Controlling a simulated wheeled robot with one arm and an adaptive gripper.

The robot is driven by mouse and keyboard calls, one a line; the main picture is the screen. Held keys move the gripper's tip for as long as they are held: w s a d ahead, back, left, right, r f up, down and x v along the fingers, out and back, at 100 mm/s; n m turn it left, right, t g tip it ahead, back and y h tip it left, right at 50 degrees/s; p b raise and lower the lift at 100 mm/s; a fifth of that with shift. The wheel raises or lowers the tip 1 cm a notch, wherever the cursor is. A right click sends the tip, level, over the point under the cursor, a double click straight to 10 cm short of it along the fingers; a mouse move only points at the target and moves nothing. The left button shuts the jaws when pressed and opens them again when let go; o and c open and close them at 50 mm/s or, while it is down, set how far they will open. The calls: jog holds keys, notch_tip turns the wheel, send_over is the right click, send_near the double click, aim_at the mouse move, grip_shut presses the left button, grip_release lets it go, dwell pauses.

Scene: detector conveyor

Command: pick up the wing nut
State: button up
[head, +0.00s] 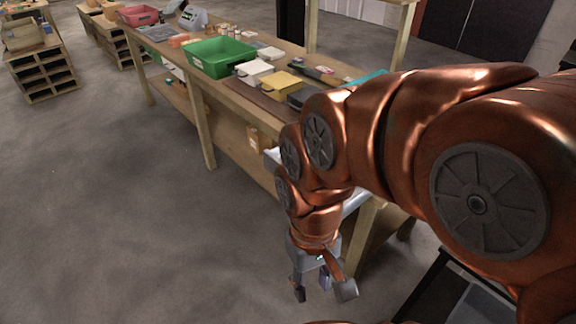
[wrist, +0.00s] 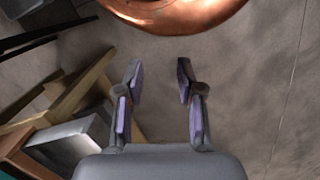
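No wing nut can be made out in either view. My gripper (head: 322,289) hangs low in front of the near end of the wooden workbench (head: 207,128), over the grey floor. In the wrist view my gripper (wrist: 159,85) has its two fingers well apart, with only bare floor between them. It is open and empty. My copper-coloured arm hides the near end of the bench in the head view.
On the bench are a green bin (head: 218,58), a red bin (head: 138,16), a yellow box (head: 281,83) and small parts. The floor (head: 110,210) left of the bench is clear.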

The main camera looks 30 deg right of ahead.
jog(key=w+d+m+t+y+b, duration=0.3)
jog(key=w+m+y, duration=0.5)
jog(key=w+m, duration=1)
jog(key=w+d+f+m+t+h+b, duration=0.1)
jog(key=w+d+m+t, duration=0.5)
jog(key=d, duration=0.6)
jog(key=w+d+f+m+t+h+b, duration=0.1)
jog(key=w+d+m+t+b, duration=0.1)
jog(key=w+d+m+t, duration=0.8)
jog(key=f+n+g, duration=0.1)
jog(key=f+g, duration=0.1)
jog(key=s+d+f+n+g, duration=0.1)
jog(key=f+n, duration=0.1)
jog(key=s+d+f+n+g, duration=0.1)
jog(key=f+g, duration=0.1)
jog(key=shift+s+d+f+g+p, duration=0.2)
jog(key=shift+g+p, duration=0.1)
jog(key=shift+p, duration=0.1)
jog(key=shift+w+a+f+n, duration=0.35)
jog(key=shift+w+f, duration=0.25)
jog(key=shift+w, duration=0.1)
jog(key=shift+p+x, duration=0.5)
jog(key=shift+x, duration=2.5)
